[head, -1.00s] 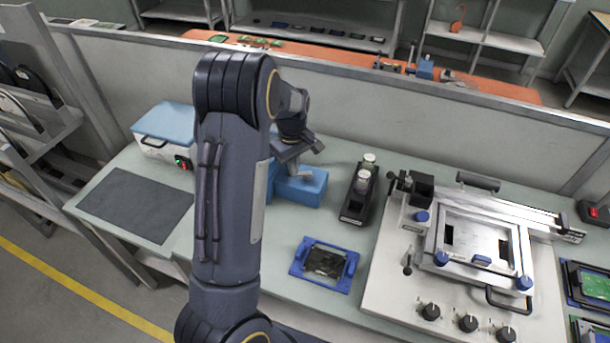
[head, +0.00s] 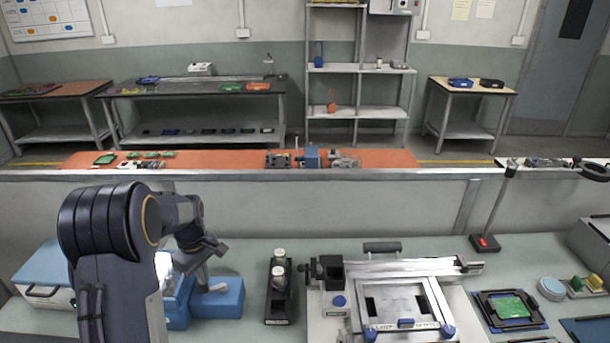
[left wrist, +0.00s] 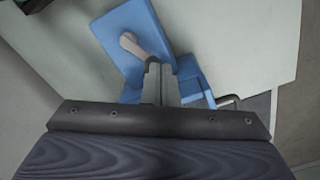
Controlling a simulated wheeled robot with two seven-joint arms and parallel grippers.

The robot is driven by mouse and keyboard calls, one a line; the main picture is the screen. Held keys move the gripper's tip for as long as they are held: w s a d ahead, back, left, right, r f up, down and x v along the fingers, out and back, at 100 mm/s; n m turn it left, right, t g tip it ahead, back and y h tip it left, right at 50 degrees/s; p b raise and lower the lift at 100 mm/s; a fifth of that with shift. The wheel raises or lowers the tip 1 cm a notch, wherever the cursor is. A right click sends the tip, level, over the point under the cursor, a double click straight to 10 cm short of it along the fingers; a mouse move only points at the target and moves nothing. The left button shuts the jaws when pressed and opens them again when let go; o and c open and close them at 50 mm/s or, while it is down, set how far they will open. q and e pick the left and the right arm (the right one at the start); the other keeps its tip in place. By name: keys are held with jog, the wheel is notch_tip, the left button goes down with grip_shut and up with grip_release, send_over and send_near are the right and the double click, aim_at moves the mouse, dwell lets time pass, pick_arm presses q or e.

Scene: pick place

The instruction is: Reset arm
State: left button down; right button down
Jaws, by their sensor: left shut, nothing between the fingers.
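My left arm comes up from the lower left in the head view, with its wrist bent over the bench. My left gripper (head: 203,278) points down just above or beside a blue device (head: 228,300) with a grey lever. In the left wrist view the gripper (left wrist: 160,84) is shut and empty, with the blue device (left wrist: 133,28) beyond its fingers. I cannot tell whether the fingers touch the device. My right gripper is not in view.
A black holder with small bottles (head: 278,290) stands right of the blue device. A printing frame (head: 405,303) fills the bench middle. A low partition (head: 330,210) runs behind.

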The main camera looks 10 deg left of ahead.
pick_arm(q)
jog(key=s+d+r+m+t+h+b, duration=0.1)
jog(key=s+d+r+m+t+h, duration=0.1)
jog(key=s+d+r+m, duration=0.55)
jog(key=s+d+r+m+t+h+b, duration=0.2)
jog(key=s+d+r+t, duration=0.15)
jog(key=s+d, duration=0.55)
jog(key=s+d+f+m, duration=0.1)
jog(key=s+m, duration=0.2)
jog(key=s, duration=0.5)
jog(key=shift+s+d, duration=0.35)
jog(key=shift+s, duration=0.05)
jog(key=shift+m, duration=0.25)
